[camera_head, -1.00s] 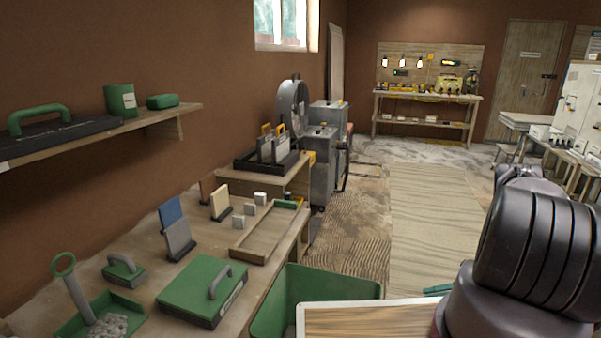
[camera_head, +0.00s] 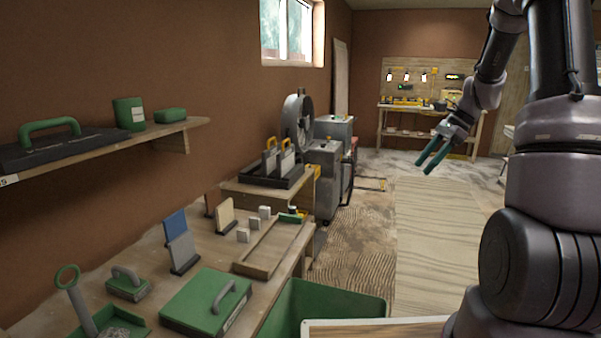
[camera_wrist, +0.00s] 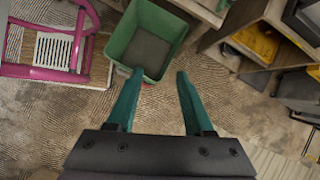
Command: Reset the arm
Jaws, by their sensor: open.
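My arm rises along the right side of the head view, its forearm bent over and down. My gripper (camera_head: 434,160) hangs in the air in front of the far workbench, with its two teal fingers apart and nothing between them. In the wrist view my gripper (camera_wrist: 157,78) is also open and empty, pointing down over the floor. A green bin (camera_wrist: 113,45) lies beyond the fingertips there. The green bin (camera_head: 372,308) also stands beside the near bench in the head view.
The near workbench (camera_head: 215,255) on the left carries a green case (camera_head: 190,305), a wooden tray (camera_head: 262,268) and small blocks. A shelf (camera_head: 100,157) hangs above. A pink frame (camera_wrist: 45,72) stands on the floor. The pale floor strip (camera_head: 430,240) is clear.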

